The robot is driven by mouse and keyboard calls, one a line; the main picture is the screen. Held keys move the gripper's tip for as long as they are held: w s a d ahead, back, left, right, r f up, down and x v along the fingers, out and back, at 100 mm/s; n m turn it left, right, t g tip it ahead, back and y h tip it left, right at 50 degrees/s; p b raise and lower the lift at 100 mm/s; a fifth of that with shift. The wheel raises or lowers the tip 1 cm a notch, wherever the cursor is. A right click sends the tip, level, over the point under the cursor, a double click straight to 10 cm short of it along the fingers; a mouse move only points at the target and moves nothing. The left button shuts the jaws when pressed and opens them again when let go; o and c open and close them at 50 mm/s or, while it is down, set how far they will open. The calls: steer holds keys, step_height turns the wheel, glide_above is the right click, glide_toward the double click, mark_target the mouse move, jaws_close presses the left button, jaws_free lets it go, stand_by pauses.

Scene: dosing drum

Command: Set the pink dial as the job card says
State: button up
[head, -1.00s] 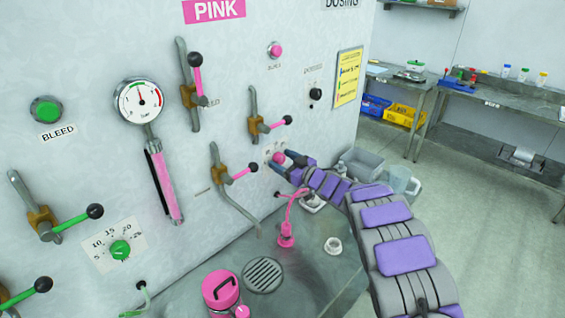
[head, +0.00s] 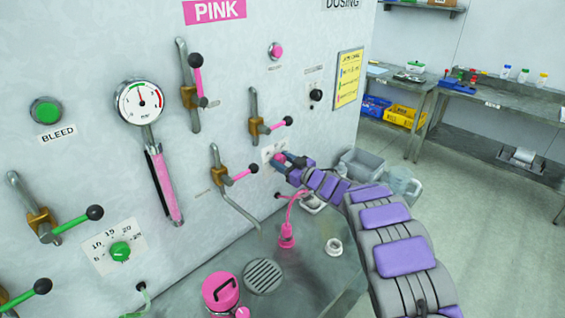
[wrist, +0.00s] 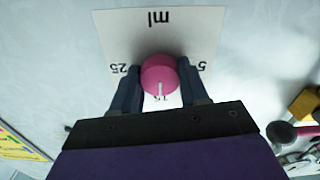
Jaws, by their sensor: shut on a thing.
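The pink dial (wrist: 157,73) is a round knob on a white scale plate (wrist: 190,22) on the wall. My gripper (wrist: 158,90) is shut on the dial, one finger on each side. In the wrist view the plate is upside down; "ml", "25" and "5" show, and the dial's white pointer line points down the picture at a partly hidden number that looks like 15. In the head view the dial (head: 280,158) is small, at the end of my arm. The yellow job card (head: 348,78) hangs on the wall to the right; its text is too small to read.
Pink-handled valve levers (head: 240,174) stick out left of the dial. A pink spout (head: 288,236), a drain grate (head: 263,276) and a white cup (head: 333,247) are on the bench below. A grey bin (head: 366,163) and a jug (head: 402,186) lie beyond my arm.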

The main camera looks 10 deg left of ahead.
steer(key=shift+r+m+p, duration=0.15)
steer(key=shift+m+p, duration=0.25)
steer(key=shift+p, duration=0.95)
steer(key=shift+r+p, duration=0.1)
steer(key=shift+p, duration=0.55)
steer(key=m+p, duration=0.3)
steer(key=p, duration=0.5)
steer(key=shift+d+m, duration=0.1)
steer(key=shift+m, duration=0.3)
steer(key=m+p, duration=0.2)
steer(key=p, duration=0.2)
steer(key=shift+m, duration=0.3)
steer(key=shift+f+m+p, duration=0.25)
steer(key=shift+m+p, duration=0.55)
steer(key=shift+p, duration=0.05)
steer(key=shift+d, duration=0.1)
steer(key=o, duration=1.1)
steer(key=shift+d, duration=0.15)
steer(key=shift+c, duration=0.2)
